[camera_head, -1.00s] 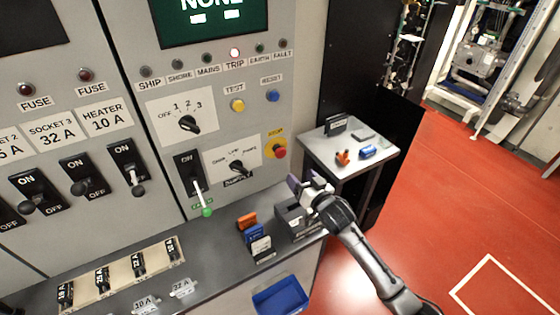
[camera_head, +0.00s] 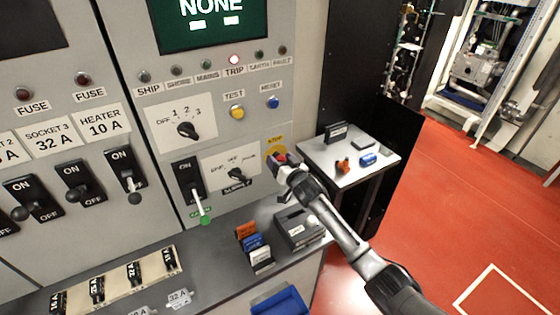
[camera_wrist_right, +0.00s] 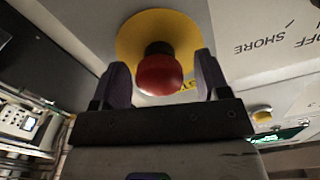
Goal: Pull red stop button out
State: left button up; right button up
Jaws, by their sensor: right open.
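The red stop button (camera_wrist_right: 160,74) sits on a round yellow plate (camera_wrist_right: 134,36) on the panel. In the right wrist view it lies between the two purple-grey fingers of my right gripper (camera_wrist_right: 163,82), with a gap seen on each side. In the head view my right gripper (camera_head: 282,164) is at the panel over the button and hides most of it; part of the yellow plate (camera_head: 275,149) shows above. The right gripper is open. My left gripper is not in view.
A lever with a green tip (camera_head: 204,217) is left of my gripper. Below stand a dark grey box (camera_head: 299,231) and coloured cards (camera_head: 254,247) on the ledge. A small side table (camera_head: 339,178) with loose items stands to the right.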

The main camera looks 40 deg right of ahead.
jog(key=shift+w, duration=0.2)
jog(key=shift+c, duration=0.8)
grip_shut()
jog(key=shift+s+r+p, duration=0.15)
jog(key=shift+s+p, duration=0.05)
jog(key=shift+p, duration=0.25)
jog(key=shift+s+a+p, duration=0.1)
jog(key=shift+s+p, duration=0.45)
jog(key=shift+p, duration=0.05)
jog(key=shift+c, duration=1.3)
grip_release()
jog(key=o, duration=0.4)
jog(key=shift+s, duration=0.25)
jog(key=shift+w, duration=0.1)
